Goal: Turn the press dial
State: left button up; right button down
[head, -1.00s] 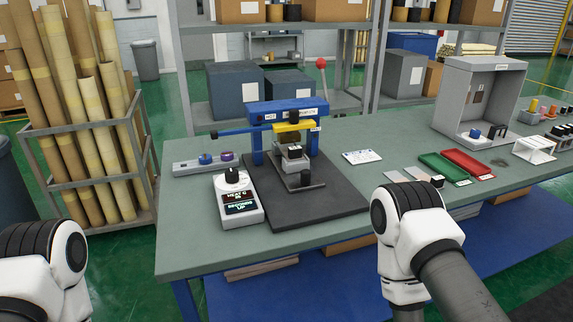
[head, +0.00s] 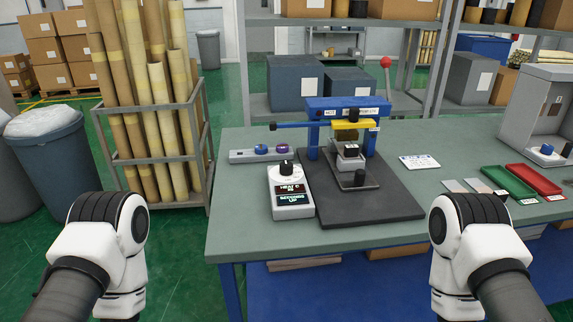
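The press dial is a black knob (head: 286,167) on top of a white control box (head: 291,193) with a red display and a cyan display. The box stands on the green-grey table (head: 240,232), at the left edge of a dark mat (head: 385,213). The blue press (head: 348,110) stands on the mat behind and right of the box, with a yellow part and a long blue lever pointing left. Only white and black links of my two arms show, at the lower left and lower right, in front of the table. Neither gripper shows in the head view.
A grey strip with blue and purple knobs (head: 262,152) lies behind the box. A green tray (head: 508,182) and red tray (head: 535,179) lie right, near a grey booth (head: 543,120). A rack of cardboard tubes (head: 160,155) stands left of the table. The table's front left is clear.

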aim_at(285, 167)
jog(key=i+l+z, duration=0.45)
jog(key=z, duration=0.3)
